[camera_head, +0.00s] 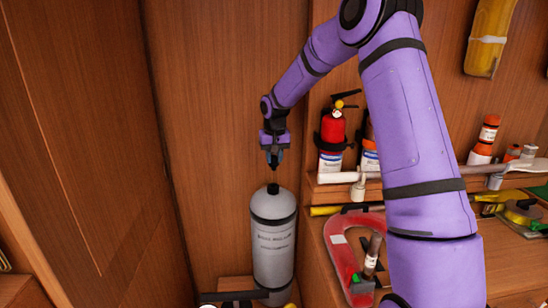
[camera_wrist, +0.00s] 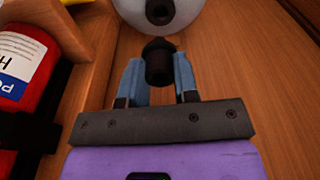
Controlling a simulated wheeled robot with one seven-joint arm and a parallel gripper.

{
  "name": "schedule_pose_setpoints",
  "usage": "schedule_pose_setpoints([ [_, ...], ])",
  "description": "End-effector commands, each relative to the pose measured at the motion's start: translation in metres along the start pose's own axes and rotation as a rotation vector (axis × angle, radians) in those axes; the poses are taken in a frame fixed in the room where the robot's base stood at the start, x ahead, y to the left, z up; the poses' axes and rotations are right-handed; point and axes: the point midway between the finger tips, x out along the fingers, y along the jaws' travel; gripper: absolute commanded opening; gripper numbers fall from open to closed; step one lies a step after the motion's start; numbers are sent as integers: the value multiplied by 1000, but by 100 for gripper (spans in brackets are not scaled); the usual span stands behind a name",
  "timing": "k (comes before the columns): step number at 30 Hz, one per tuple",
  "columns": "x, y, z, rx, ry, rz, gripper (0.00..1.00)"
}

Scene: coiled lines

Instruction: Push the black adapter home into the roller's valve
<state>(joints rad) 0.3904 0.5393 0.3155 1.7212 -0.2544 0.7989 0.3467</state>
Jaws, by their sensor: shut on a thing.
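The roller (camera_head: 273,240) is a grey upright cylinder with black bands and dark lettering. Its black valve (camera_head: 273,188) sticks up from the rounded top. In the wrist view the roller's pale top (camera_wrist: 185,18) is at the upper edge, with the dark round valve (camera_wrist: 159,12) facing me. My gripper (camera_head: 274,160) points down above the valve, with a gap between. In the wrist view its blue fingers (camera_wrist: 159,78) are shut on the black adapter (camera_wrist: 158,62), a short dark stepped cylinder. The adapter is apart from the valve there. In the head view it blends into the dark fingertips.
A red fire extinguisher (camera_head: 333,130) stands on a wooden shelf to the right of my gripper; it fills the left of the wrist view. A red curved object (camera_head: 340,258) lies right of the roller. Wood panels stand behind and left.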

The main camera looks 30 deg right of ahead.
Motion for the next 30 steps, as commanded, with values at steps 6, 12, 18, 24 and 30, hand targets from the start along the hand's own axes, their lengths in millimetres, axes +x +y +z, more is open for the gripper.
schedule_pose_setpoints([
  [6,5,0,1,1,0,0,5],
  [12,20,0,3,-1,-2,0,5],
  [18,37,0,5,1,-2,0,5],
  [24,51,0,6,0,-1,0,5],
  [30,58,0,7,0,0,0,5],
])
